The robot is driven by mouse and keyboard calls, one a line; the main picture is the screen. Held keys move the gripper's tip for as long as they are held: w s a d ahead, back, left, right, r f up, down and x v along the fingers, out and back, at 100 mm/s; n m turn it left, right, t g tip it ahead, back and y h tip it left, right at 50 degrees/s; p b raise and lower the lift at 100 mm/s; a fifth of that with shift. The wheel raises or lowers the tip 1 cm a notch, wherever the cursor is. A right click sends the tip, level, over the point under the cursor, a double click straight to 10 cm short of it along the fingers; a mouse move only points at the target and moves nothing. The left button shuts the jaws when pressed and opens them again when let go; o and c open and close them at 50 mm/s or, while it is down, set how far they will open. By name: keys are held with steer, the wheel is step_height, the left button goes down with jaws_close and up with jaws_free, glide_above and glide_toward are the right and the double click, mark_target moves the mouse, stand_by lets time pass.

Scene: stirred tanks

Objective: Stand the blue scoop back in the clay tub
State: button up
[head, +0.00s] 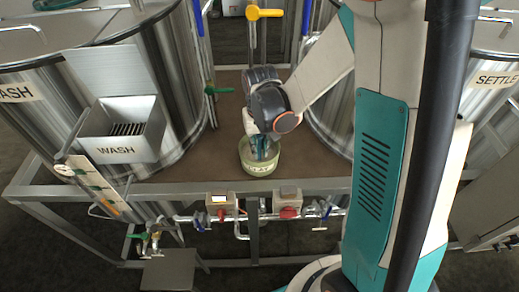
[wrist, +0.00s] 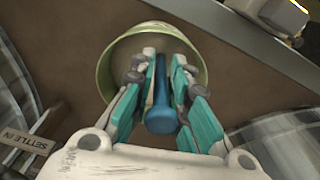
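The clay tub (head: 260,170) is a round pale green tub with lettering on its front. It stands on the brown deck between the steel tanks, and its open mouth also shows in the wrist view (wrist: 106,72). My gripper (head: 262,153) points down into the tub's mouth. In the wrist view its teal fingers (wrist: 164,68) are closed on both sides of the blue handle of the scoop (wrist: 160,118). The scoop's lower end is hidden between the fingers and inside the tub, so I cannot tell if it touches the bottom.
A steel tank with a WASH box (head: 118,148) stands to the left, and more tanks stand to the right. A yellow-handled valve (head: 264,13) rises behind my gripper. A green-handled valve (head: 217,90) is to the left. A metal rail (head: 180,188) edges the deck in front.

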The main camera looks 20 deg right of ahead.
mark_target(260, 136)
steer(key=r, duration=0.6)
steer(key=r+p, duration=0.1)
steer(key=r, duration=0.3)
steer(key=shift+s, duration=0.25)
steer(key=s+r+n+t, duration=0.1)
steer(key=s+r+t, duration=0.6)
steer(key=s+r, duration=0.4)
steer(key=shift+s+d+n, duration=0.15)
steer(key=shift+s+n, duration=0.15)
steer(key=shift+s, duration=1.1)
